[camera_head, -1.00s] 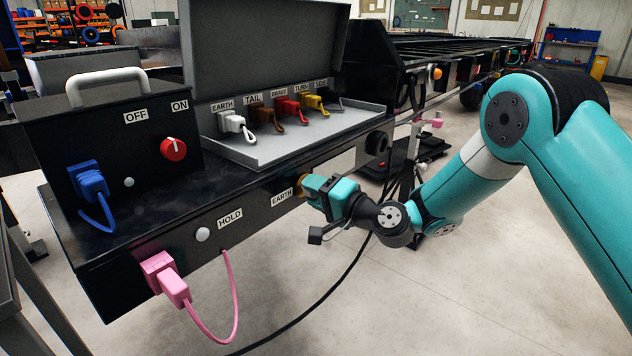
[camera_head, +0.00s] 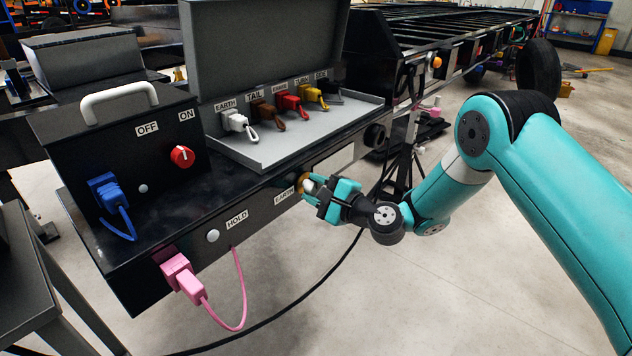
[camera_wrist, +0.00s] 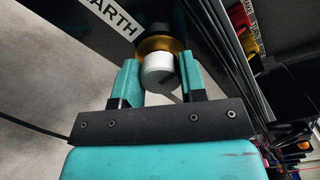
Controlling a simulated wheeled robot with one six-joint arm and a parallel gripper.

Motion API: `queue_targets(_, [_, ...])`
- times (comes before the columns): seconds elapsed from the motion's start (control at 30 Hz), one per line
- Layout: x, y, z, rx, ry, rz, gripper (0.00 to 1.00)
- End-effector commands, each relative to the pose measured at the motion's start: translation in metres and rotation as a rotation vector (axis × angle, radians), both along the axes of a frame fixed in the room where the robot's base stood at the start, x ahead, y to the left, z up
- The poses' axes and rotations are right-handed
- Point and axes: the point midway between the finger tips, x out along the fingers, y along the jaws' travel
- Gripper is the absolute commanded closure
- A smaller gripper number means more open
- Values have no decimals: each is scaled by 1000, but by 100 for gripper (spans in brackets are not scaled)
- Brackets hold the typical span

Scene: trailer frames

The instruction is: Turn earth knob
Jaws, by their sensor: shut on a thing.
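The earth knob (camera_wrist: 158,68) is a white cylinder with a gold base, on the black front panel beside the EARTH label (camera_head: 284,197). In the wrist view my gripper (camera_wrist: 159,63) has one teal finger on each side of the knob and is shut on it. In the head view my gripper (camera_head: 312,187) reaches the panel from the right, and the gold base (camera_head: 302,184) shows beside its fingertips. The fingers partly hide the knob there.
A pink plug (camera_head: 183,279) with a looped cord and a HOLD button (camera_head: 213,236) are on the same panel to the left. A red OFF/ON switch (camera_head: 182,156) and a tray (camera_head: 275,150) of coloured plugs are above. A black cable hangs below my gripper.

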Motion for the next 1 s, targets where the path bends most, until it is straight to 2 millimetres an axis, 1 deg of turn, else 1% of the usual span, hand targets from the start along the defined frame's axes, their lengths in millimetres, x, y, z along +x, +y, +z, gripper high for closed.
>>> queue_targets(0.1, [-1,-1,-1,26,43,0,85])
queue_targets(0.3, [-1,-1,-2,52,76,1,85])
queue_targets(0.77, [-1,0,-3,60,85,1,85])
queue_targets(0.8, [-1,0,-3,60,85,1,52])
queue_targets(0.87, [-1,0,-2,60,84,0,39])
queue_targets(0.9, [-1,0,-2,60,83,1,36])
queue_targets(1.0, [-1,0,-1,60,82,1,36])
